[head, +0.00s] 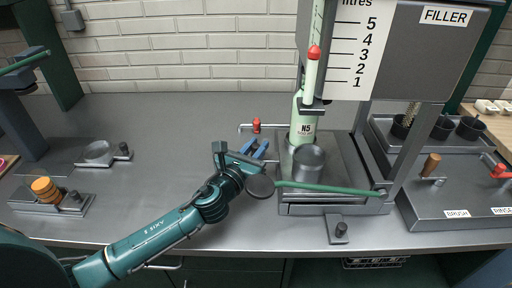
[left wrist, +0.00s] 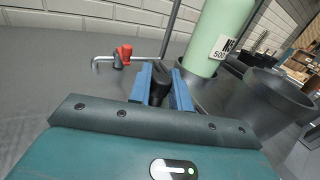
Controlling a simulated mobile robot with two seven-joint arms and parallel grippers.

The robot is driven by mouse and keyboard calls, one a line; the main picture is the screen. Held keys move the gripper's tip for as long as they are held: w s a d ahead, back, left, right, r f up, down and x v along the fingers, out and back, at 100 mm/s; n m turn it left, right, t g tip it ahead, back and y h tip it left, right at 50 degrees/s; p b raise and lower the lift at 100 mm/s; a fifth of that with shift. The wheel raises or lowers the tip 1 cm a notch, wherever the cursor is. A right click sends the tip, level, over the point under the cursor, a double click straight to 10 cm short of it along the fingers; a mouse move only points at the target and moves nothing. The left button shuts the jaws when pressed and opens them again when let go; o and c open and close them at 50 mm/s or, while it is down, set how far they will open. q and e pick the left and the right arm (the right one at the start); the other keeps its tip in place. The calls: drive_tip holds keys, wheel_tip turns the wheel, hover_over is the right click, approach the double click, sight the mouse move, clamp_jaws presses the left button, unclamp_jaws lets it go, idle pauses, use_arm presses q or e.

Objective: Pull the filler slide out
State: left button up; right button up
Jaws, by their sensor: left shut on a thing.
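The filler (head: 410,50) is a tall grey stand with a litre scale. Its low grey base (head: 335,200) carries a pale green bottle marked N5 (head: 303,125) and a grey cup (head: 309,165). My left gripper (head: 262,148), with blue fingers, is at the left side of the base, beside the bottle. In the left wrist view, its fingers are shut on a dark knob (left wrist: 160,88). What the knob joins to is hidden, so I cannot tell whether it belongs to the filler slide. The bottle (left wrist: 211,40) and cup (left wrist: 262,100) stand just to the right. My right gripper is not in view.
A red-handled tap (head: 256,126) stands behind my left gripper. A green bar (head: 330,188) crosses the base front, and another dark knob (head: 341,229) stands before it. A brush-and-rinse unit (head: 460,190) is at right. The bench left of my gripper is mostly clear.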

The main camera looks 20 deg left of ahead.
use_arm(q)
clamp_jaws()
drive_tip(key=s+a, duration=0.1)
drive_tip(key=a, duration=0.3)
drive_tip(key=s+a+b, duration=0.1)
drive_tip(key=a, duration=0.3)
drive_tip(key=s+a, duration=0.1)
drive_tip(key=a, duration=0.3)
drive_tip(key=shift+s+a+f+b, duration=0.15)
drive_tip(key=shift+s+b, duration=0.15)
drive_tip(key=shift+b, duration=0.05)
drive_tip(key=shift+s+a, duration=0.1)
drive_tip(key=shift+a, duration=0.3)
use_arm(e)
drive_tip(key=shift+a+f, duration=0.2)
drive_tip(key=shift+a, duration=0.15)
use_arm(q)
drive_tip(key=o, duration=0.6)
unclamp_jaws()
